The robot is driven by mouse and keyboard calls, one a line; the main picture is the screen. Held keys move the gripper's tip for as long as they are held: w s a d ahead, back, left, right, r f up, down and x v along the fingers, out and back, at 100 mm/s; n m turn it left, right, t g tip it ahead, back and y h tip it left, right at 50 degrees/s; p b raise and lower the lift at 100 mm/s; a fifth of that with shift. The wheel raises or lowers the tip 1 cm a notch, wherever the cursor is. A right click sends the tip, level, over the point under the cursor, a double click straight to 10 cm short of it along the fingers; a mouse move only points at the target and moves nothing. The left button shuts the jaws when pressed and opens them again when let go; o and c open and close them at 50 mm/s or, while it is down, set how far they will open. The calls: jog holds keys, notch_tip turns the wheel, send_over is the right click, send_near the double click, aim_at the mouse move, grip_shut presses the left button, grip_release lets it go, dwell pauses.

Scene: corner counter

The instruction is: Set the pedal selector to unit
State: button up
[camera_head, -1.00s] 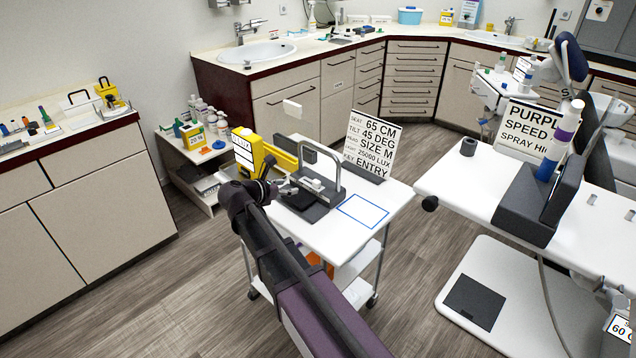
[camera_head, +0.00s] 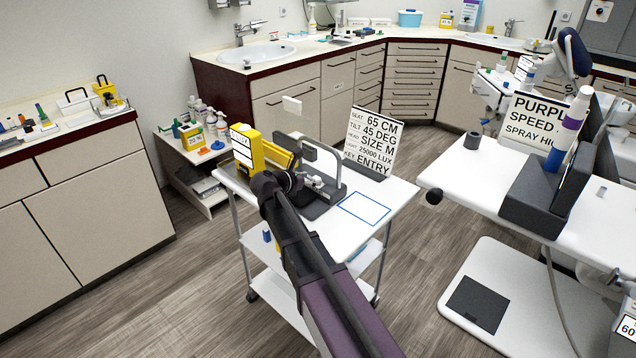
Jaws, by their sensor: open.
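I cannot pick out a pedal selector with certainty. A dark square pad (camera_head: 476,303) lies on the white floor plate (camera_head: 530,285) at the lower right. A black knob (camera_head: 434,196) sits at the left edge of the white table (camera_head: 455,180) above it. My gripper (camera_head: 296,181) is over the white cart, beside a dark block with a grey handle (camera_head: 338,170). Its fingers are small and partly hidden by my wrist. It is apart from the pad and the knob, and I see nothing held.
The white cart (camera_head: 395,204) carries a yellow box (camera_head: 246,148), a settings sign (camera_head: 370,143) and a blue outlined square (camera_head: 363,209).

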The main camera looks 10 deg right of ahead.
aim_at(315, 178)
jog(key=shift+b+x, duration=0.45)
jog(key=shift+x, duration=1.15)
